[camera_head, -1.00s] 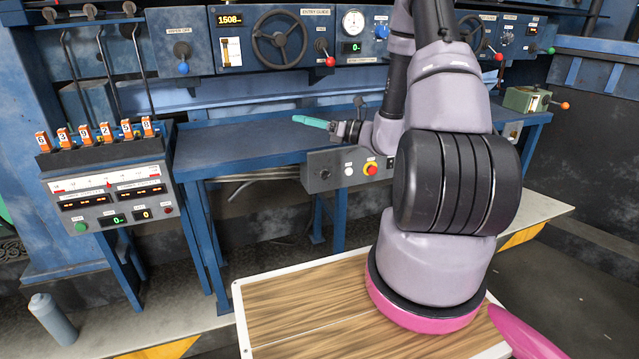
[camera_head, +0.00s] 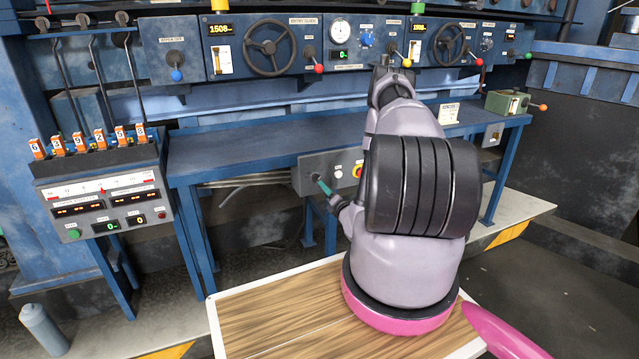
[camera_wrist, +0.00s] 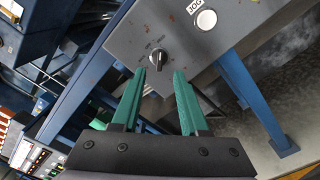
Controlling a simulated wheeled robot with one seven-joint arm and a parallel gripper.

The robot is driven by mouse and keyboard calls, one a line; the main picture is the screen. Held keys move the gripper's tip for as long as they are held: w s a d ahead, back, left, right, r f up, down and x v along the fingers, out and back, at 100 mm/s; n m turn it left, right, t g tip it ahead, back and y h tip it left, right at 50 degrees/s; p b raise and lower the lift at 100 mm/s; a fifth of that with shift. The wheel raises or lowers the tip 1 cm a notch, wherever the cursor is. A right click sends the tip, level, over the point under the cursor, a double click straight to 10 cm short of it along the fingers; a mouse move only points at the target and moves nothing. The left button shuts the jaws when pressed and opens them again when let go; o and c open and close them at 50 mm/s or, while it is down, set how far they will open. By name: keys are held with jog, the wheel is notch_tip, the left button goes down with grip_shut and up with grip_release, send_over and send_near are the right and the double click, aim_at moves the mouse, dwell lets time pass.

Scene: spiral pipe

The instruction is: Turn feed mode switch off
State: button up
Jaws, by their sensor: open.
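The feed mode switch seems to be the black rotary knob (camera_wrist: 158,58) on a grey control box, with small markings that I cannot read. In the wrist view it lies just beyond my gripper (camera_wrist: 160,74), whose two green fingers are open and apart with nothing between them. The knob is ahead of the fingertips, nearer the left one, and I cannot tell if they touch. In the head view my gripper (camera_head: 321,184) is in front of the left part of the grey box (camera_head: 310,165) under the blue table, and hides the knob.
A white button labelled JOG (camera_wrist: 206,20) is beside the knob. A red and yellow button (camera_head: 358,172) is farther right on the box, partly behind my arm. A display console (camera_head: 105,195) stands at left.

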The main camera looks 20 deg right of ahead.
aim_at(318, 179)
jog(key=w, duration=0.6)
jog(key=shift+w+d, duration=0.1)
grip_shut()
